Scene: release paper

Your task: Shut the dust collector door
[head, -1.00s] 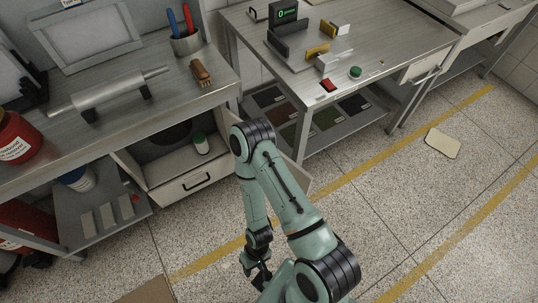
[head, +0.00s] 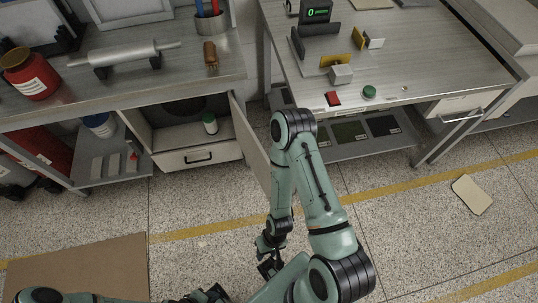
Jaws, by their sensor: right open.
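The dust collector door (head: 249,143) is a beige panel hinged at the right side of the cabinet under the left workbench. It stands open, swung out toward me. The cabinet (head: 172,138) shows a dark round opening inside and a drawer (head: 200,157) with a black handle below. My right gripper (head: 268,258) is open and empty, low over the floor in front of the door and apart from it. My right arm hides part of the door's right side. My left gripper (head: 208,295) shows partly at the bottom edge; its fingers are unclear.
The right workbench (head: 430,65) has a leg close to the door. A brown mat (head: 80,268) lies on the floor at lower left. The floor before the cabinet is clear.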

